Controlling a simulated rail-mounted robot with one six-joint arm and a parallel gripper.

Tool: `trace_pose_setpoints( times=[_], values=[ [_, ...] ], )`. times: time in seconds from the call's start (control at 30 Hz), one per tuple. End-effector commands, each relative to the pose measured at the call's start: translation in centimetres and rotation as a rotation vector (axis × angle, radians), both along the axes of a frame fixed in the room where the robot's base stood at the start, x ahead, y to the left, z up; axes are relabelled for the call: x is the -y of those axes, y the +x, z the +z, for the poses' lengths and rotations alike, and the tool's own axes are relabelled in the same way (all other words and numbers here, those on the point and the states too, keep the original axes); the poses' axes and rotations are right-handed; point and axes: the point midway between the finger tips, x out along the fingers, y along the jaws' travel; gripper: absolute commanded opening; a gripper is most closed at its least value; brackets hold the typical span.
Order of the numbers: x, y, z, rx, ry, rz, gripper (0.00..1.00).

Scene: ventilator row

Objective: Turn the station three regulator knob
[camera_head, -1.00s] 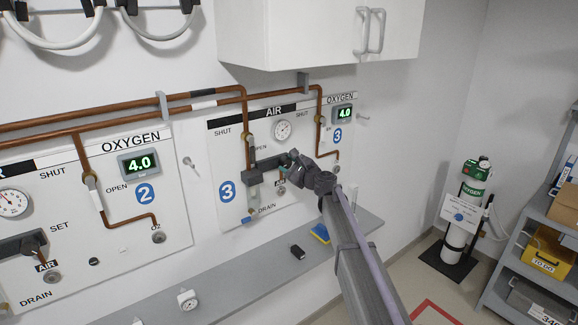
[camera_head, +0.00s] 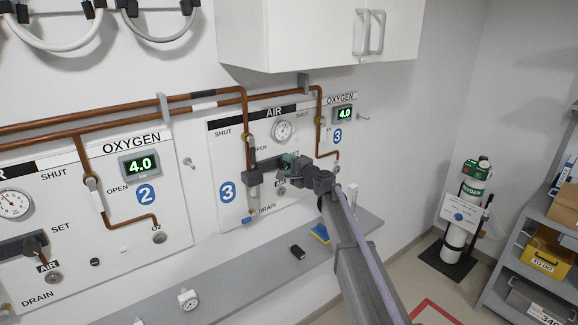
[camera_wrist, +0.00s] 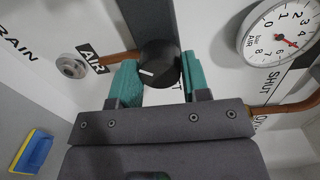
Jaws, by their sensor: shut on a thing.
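The station three regulator knob (camera_wrist: 158,64) is black and round with a white mark, in the middle of the wrist view. My gripper (camera_wrist: 156,80) has its two teal fingers on either side of the knob and is shut on it. In the head view my gripper (camera_head: 287,161) is at the station three panel (camera_head: 228,150), under the air gauge, and hides most of the knob. The air gauge (camera_head: 283,130) is round and white. It also shows at the upper right of the wrist view (camera_wrist: 278,36), its red needle pointing right and slightly down.
Copper pipes (camera_head: 205,98) run above and down the panel. A grey shelf (camera_head: 265,262) below carries a small black object (camera_head: 297,252) and a blue-yellow item (camera_head: 320,233). A white cabinet (camera_head: 290,35) hangs above. An oxygen cylinder (camera_head: 466,210) stands to the right.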

Motion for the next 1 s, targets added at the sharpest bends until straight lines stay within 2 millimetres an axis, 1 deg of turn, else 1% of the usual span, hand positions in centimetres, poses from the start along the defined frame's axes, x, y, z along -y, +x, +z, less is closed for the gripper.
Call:
trace_pose_setpoints(
  times=[0.6, 1.0],
  values=[
    [-0.06, -0.13, -0.06, 0.385, -0.431, 0.001, 0.19],
    [-0.05, -0.13, -0.09, 0.570, -0.639, 0.001, 0.19]
  ],
)
